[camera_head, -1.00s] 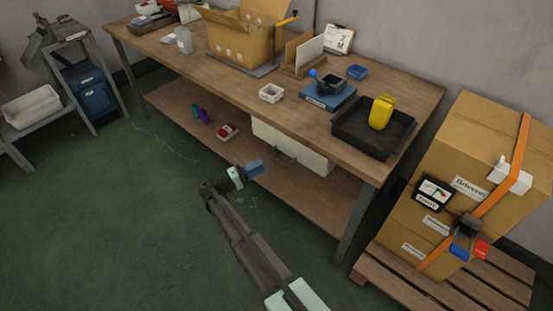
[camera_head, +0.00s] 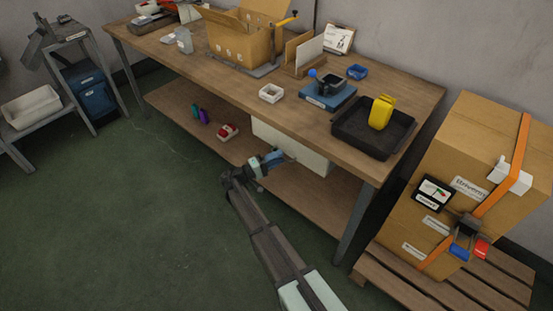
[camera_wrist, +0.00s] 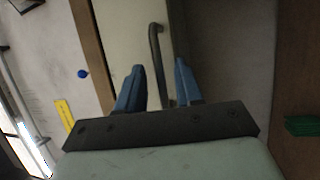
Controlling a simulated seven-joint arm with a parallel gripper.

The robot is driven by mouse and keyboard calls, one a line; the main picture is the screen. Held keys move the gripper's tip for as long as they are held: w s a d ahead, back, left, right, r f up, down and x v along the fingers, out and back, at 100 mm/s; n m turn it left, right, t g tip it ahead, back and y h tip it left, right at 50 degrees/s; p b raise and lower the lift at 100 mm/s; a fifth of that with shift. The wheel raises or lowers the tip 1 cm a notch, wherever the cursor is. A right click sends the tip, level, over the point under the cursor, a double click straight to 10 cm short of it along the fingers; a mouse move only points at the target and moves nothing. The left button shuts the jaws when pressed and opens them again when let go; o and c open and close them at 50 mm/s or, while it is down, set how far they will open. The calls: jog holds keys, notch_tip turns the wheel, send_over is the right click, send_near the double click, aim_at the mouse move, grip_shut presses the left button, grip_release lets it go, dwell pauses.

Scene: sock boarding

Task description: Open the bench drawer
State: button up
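The bench drawer (camera_head: 308,151) is a white box front under the bench top, and it looks shut. Its dark bar handle (camera_wrist: 156,62) shows in the wrist view, running lengthwise between my fingers. My gripper (camera_head: 275,158) is in front of the drawer in the head view and covers the handle there. In the wrist view my gripper (camera_wrist: 160,82) has its two blue fingers apart, one on each side of the handle's line. I cannot tell whether either finger touches the handle.
The wooden workbench (camera_head: 210,77) has a lower shelf (camera_head: 300,198) below the drawer, with a small red-and-white item (camera_head: 228,132) on it. A black tray (camera_head: 350,133) sits above on the bench top. A strapped carton (camera_head: 480,165) stands on a pallet at the right.

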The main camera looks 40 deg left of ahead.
grip_shut()
dwell(1.3)
